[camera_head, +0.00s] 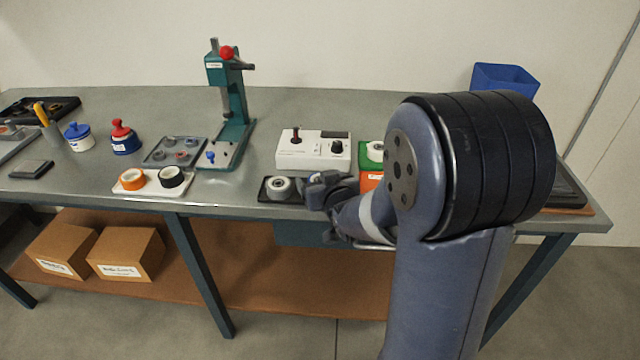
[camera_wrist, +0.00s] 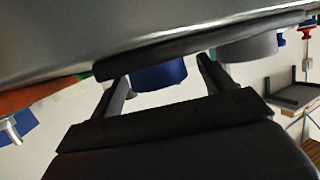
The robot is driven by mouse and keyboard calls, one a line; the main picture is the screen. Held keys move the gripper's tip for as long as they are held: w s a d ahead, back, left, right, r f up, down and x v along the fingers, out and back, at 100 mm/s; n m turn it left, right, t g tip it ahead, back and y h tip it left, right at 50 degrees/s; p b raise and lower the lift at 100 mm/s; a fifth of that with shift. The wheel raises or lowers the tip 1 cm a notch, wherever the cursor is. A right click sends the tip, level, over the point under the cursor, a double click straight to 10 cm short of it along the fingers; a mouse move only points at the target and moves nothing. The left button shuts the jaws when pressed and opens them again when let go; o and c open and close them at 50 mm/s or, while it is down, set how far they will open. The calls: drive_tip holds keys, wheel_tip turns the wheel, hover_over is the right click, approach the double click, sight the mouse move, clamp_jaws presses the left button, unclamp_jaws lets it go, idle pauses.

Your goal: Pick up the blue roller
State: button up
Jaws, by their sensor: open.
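The blue roller (camera_wrist: 160,75) shows in the wrist view as a short blue cylinder standing on a black tray (camera_wrist: 180,46); the picture is roughly upside down. My gripper (camera_wrist: 164,69) is open, with one finger on each side of the blue roller in that view. I cannot tell whether the fingers touch it.
Behind the tray stands a white control box (camera_head: 312,156) with a small lever. A green and orange box (camera_head: 369,180) is just right of my gripper. A green press (camera_head: 228,110) and a pad with orange and black tape rolls (camera_head: 151,191) are to the left.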

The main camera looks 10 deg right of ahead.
drive_tip(key=shift+x, duration=1.15)
drive_tip(key=c, duration=1.1)
